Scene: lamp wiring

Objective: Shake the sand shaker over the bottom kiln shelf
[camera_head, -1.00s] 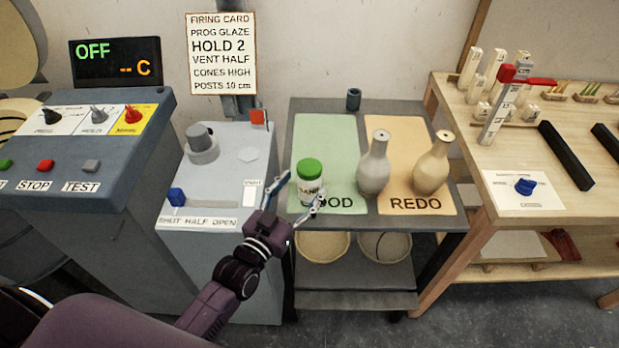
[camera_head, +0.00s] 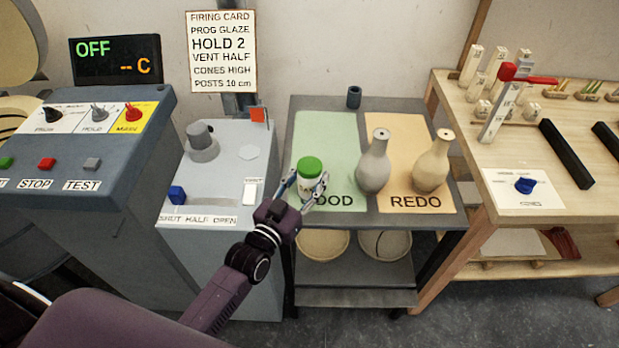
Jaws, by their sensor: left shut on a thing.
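The sand shaker (camera_head: 310,178), a white jar with a green lid and dark lettering, stands upright at the front left of the green mat on the cart. My left gripper (camera_head: 305,190) is shut around its body from the front, with a finger on each side. The fingers cover part of the label. The bottom kiln shelf is not recognisable in this view. My right gripper is not in view.
A grey vase (camera_head: 374,165) stands close to the right of the shaker, and a beige vase (camera_head: 433,165) stands on the orange mat (camera_head: 398,128). A dark cup (camera_head: 354,97) stands at the back. The grey vent box (camera_head: 225,185) is on the left.

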